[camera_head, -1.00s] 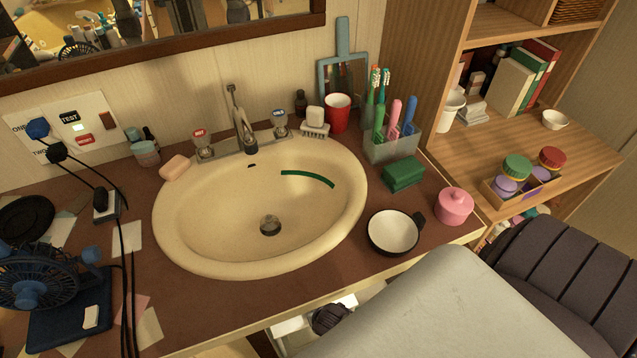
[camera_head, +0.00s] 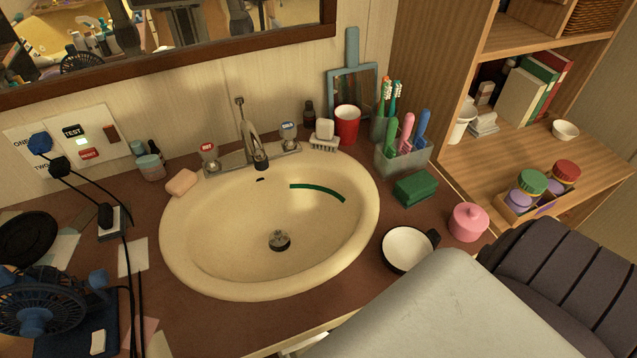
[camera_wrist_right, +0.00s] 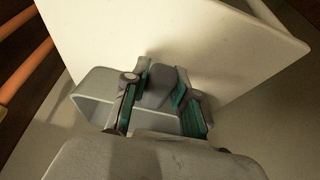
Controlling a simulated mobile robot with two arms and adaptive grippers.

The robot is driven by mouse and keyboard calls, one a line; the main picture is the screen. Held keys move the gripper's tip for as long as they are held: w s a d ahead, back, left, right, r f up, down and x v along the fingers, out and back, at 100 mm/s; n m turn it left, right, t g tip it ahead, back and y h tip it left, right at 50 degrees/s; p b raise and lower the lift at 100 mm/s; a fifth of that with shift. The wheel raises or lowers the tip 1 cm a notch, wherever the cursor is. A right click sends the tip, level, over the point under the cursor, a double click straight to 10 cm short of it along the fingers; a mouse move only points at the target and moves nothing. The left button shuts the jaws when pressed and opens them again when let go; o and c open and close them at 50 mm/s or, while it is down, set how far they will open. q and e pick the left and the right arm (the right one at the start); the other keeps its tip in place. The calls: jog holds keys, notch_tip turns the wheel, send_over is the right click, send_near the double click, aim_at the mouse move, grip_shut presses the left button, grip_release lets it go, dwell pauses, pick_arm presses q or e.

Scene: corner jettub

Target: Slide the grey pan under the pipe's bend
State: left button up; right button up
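The grey pan (camera_wrist_right: 95,105) shows in the right wrist view as a pale grey, open-topped container, partly hidden behind my gripper. My right gripper (camera_wrist_right: 163,72) has two fingers with teal pads, one on each side of a darker grey piece (camera_wrist_right: 157,88). That piece seems to belong to the pan, but I cannot tell whether both pads press on it. The pan is not visible in the head view. The pipe and its bend are not visible in either view. My left gripper is not in view.
A pale board or panel (camera_wrist_right: 190,35) stands close beyond my right fingertips. Orange bars (camera_wrist_right: 25,68) run at the left. Above, the counter holds a cream basin (camera_head: 185,265), a white-and-black bowl (camera_head: 408,248), a pink pot (camera_head: 468,222) and a blue fan (camera_head: 35,310). A dark ribbed seat (camera_head: 560,275) is at right.

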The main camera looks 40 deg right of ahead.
jog(key=o, duration=0.4)
jog(key=shift+o, duration=0.2)
jog(key=shift+s+r, duration=0.1)
jog(key=shift+r, duration=0.2)
jog(key=shift+v, duration=1.1)
jog(key=s+a, duration=0.3)
jog(key=s, duration=0.8)
jog(key=shift+s, duration=0.35)
